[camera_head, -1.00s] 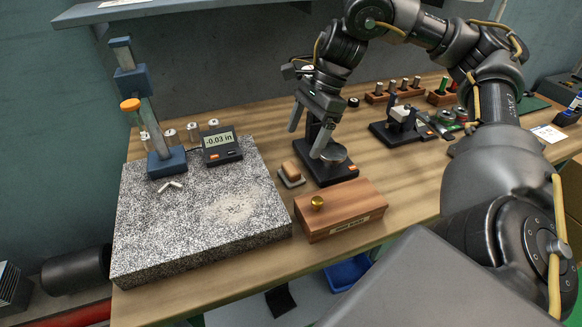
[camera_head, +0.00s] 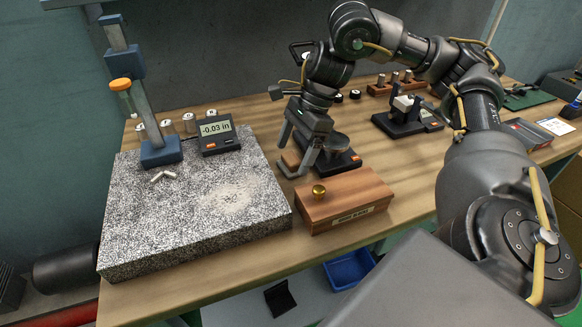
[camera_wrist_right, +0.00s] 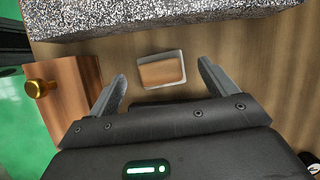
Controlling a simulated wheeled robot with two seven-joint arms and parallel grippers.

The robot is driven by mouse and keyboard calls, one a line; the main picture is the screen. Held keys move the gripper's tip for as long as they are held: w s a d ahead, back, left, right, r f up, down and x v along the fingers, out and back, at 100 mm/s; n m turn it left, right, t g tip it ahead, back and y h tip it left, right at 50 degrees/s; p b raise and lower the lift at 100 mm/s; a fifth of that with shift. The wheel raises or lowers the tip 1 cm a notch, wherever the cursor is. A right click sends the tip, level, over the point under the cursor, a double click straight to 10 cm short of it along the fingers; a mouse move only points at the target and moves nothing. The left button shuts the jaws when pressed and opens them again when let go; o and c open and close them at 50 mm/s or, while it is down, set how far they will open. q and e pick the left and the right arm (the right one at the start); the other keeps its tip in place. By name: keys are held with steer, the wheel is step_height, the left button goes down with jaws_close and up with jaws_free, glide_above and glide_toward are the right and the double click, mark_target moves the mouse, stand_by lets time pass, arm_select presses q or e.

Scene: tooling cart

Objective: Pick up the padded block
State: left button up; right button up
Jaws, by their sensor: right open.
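The padded block (camera_head: 290,163) is a small brown wood block on a grey pad. It lies on the wooden bench between the granite plate and the wooden box, partly covered by my right gripper in the head view. In the right wrist view the padded block (camera_wrist_right: 162,71) shows whole, just ahead of the gap between the fingertips. My right gripper (camera_head: 293,158) is open and empty, pointing down over the block, one finger on each side of its line. I cannot tell whether a finger touches it. My left gripper is not in view.
The speckled granite plate (camera_head: 140,225) lies left of the block. The wooden box with a brass knob (camera_head: 345,202) is close in front of it on the right. Free bench around the block is narrow.

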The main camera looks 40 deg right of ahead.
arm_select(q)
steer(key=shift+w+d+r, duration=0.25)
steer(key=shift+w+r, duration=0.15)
arm_select(e)
steer(key=shift+x, duration=1.1)
steer(key=c, duration=1.1)
